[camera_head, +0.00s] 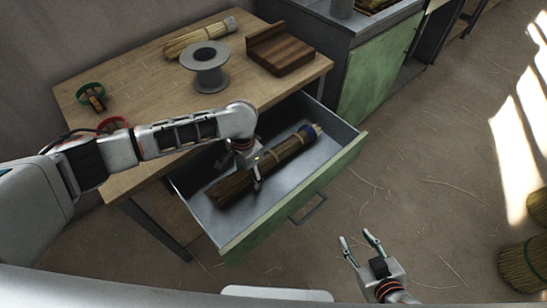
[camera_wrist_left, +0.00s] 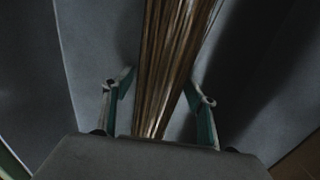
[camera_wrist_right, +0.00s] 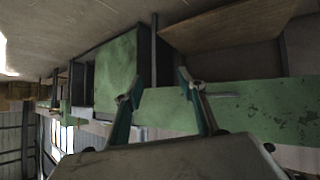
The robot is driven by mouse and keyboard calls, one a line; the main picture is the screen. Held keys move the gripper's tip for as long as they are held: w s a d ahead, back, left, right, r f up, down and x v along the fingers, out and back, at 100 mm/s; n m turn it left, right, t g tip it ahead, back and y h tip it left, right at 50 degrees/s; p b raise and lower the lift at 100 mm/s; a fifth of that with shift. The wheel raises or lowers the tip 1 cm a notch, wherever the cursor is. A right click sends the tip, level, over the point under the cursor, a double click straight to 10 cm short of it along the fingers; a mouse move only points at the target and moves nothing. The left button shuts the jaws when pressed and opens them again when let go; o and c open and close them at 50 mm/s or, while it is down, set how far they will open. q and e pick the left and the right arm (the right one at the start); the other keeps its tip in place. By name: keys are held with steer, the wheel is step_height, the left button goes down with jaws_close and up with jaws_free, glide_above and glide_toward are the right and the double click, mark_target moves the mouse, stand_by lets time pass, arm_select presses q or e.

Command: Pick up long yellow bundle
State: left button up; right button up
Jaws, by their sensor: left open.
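A long yellow-brown straw bundle (camera_head: 287,151) with a blue band near its far end lies in the open drawer (camera_head: 348,158). My left gripper (camera_head: 253,180) is over it, pointing down. In the left wrist view the bundle (camera_wrist_left: 176,60) runs between the two spread fingers (camera_wrist_left: 158,84), with gaps visible at the sides; whether they touch it I cannot tell. A second, paler yellow bundle (camera_head: 195,40) lies at the back of the table. My right gripper (camera_head: 357,237) is open and empty, in front of the drawer.
The wooden table (camera_head: 130,75) holds a grey spool (camera_head: 206,62), a dark wooden block (camera_head: 280,52) and green (camera_head: 90,92) and red (camera_head: 112,124) rings. A green cabinet (camera_head: 375,70) stands to the right. Straw brushes (camera_head: 522,265) stand at the far right; the floor between is mostly clear.

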arm_select(q)
steer(key=shift+r, duration=0.2)
steer(key=shift+c, duration=0.3)
steer(key=c, duration=1.2)
steer(key=shift+r, duration=0.1)
